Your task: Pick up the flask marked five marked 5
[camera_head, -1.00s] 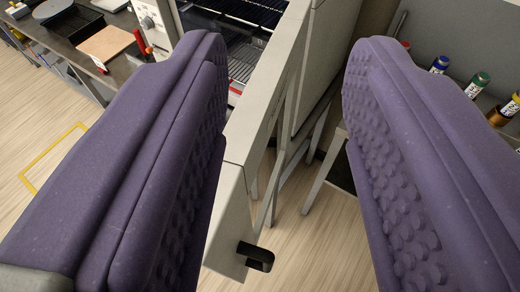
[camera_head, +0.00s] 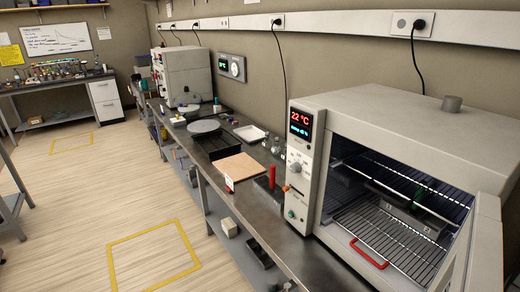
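No flask with a readable 5 can be made out. Small glass vessels (camera_head: 276,147) stand at the back of the steel bench, just left of the oven; they are too small for any marking to be read. More small vessels (camera_head: 60,70) crowd a far table at the upper left, also unreadable. My gripper is not in view now, so its fingers and anything between them cannot be seen.
An oven (camera_head: 400,110) showing 22 °C stands open at right, with wire racks (camera_head: 385,240) and a red handle (camera_head: 369,254). The steel bench (camera_head: 285,238) carries a wooden board (camera_head: 238,167), a red cylinder (camera_head: 272,177) and a black tray (camera_head: 215,146). Floor at left is clear, with yellow outlines (camera_head: 150,236).

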